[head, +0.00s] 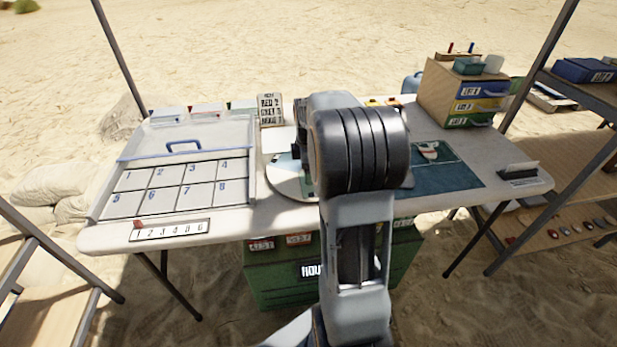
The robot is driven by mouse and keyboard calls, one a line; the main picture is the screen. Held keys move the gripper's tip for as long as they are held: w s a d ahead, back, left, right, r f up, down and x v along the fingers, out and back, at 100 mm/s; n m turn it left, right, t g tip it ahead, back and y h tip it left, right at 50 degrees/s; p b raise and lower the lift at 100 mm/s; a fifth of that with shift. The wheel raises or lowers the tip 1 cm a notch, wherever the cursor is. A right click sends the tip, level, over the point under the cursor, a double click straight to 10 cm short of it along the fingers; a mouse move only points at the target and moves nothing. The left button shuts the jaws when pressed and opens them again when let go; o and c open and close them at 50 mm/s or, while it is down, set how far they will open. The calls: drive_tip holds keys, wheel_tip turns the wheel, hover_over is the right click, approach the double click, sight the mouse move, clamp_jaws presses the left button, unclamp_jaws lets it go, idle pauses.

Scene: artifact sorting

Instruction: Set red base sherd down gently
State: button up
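My arm rises through the middle of the view and its dark, ribbed joint blocks the table's centre. My gripper is hidden behind it, and I cannot see its fingers. No red base sherd can be made out in or near the gripper. A pale, brownish sherd (429,150) lies on the dark teal mat (455,176) right of my arm. A white round plate (286,183) shows partly left of my arm, with dark parts above it that I cannot identify.
A clear-lidded tray (122,205) with numbered compartments fills the table's left side. A numbered strip (172,230) with a red marker lies in front. A drawer cabinet (462,93) stands at back right, a dark holder (518,173) at the right edge. Green crates (275,275) stand below.

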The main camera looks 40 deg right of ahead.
drive_tip(key=shift+w+f+b, duration=0.2)
drive_tip(key=shift+f, duration=0.8)
drive_tip(key=shift+w+f+b, duration=0.15)
drive_tip(key=shift+w+f, duration=0.05)
drive_tip(key=shift+f, duration=0.75)
drive_tip(key=shift+f, duration=0.15)
drive_tip(key=o, duration=0.7)
drive_tip(key=shift+c, duration=0.2)
